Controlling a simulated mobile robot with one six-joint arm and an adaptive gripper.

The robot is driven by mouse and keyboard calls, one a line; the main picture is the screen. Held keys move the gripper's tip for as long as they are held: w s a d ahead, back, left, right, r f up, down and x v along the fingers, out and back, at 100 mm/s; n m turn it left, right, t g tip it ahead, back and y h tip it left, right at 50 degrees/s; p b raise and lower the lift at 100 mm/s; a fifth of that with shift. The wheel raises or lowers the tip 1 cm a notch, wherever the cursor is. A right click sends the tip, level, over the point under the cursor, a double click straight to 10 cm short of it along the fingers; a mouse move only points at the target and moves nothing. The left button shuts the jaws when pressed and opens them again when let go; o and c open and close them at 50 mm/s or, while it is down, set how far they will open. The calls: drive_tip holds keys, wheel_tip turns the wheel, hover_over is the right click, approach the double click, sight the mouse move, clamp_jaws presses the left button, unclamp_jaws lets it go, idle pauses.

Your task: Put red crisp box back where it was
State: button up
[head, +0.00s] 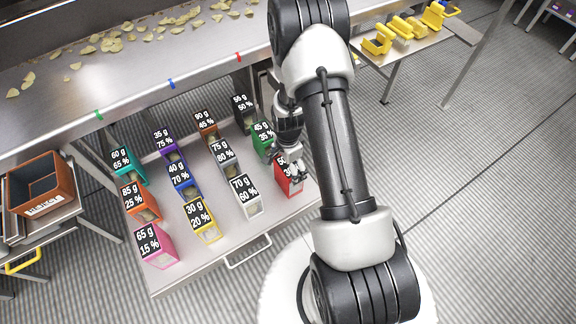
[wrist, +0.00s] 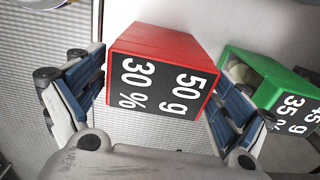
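The red crisp box (head: 290,182) stands at the right edge of the low metal table (head: 215,258), in front of the green box. In the wrist view the red box (wrist: 165,45) shows its black label, "50 g 30 %", turned towards me. My gripper (head: 296,168) is just above it and hides part of its label in the head view. In the wrist view my gripper (wrist: 158,112) is spread wide, with one blue-padded finger near each side of the red box. Whether the pads touch the box is hard to tell.
A green box (head: 263,140) stands just behind, and in the wrist view this green box (wrist: 262,68) is close to my right finger. A white box (head: 245,195) is to the left, among several other labelled boxes. A conveyor (head: 130,75) with crisps runs behind.

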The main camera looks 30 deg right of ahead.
drive_tip(key=shift+r, duration=0.1)
idle(0.3)
drive_tip(key=s+a+r+n+t+p, duration=0.1)
drive_tip(key=s+a+r+n+p, duration=0.15)
drive_tip(key=r, duration=0.95)
drive_tip(key=s+a+r+n+t+p, duration=0.1)
drive_tip(key=a+r+n, duration=0.15)
drive_tip(key=r, duration=0.95)
drive_tip(key=s+a+r+n+p, duration=0.1)
drive_tip(key=a+r+n, duration=0.15)
drive_tip(key=r, duration=0.85)
drive_tip(key=s+a+r+n+t, duration=0.1)
drive_tip(key=s+r+n, duration=0.2)
drive_tip(key=s, duration=0.2)
drive_tip(key=s+a+r+n, duration=0.2)
drive_tip(key=s+r+n, duration=0.1)
drive_tip(key=s, duration=0.2)
drive_tip(key=s+a+r+n+t, duration=0.1)
drive_tip(key=s+r+n, duration=0.2)
drive_tip(key=s+n, duration=0.1)
drive_tip(key=shift+s+a+r+t, duration=0.3)
drive_tip(key=shift+s+a+r, duration=0.05)
drive_tip(key=shift+s, duration=0.25)
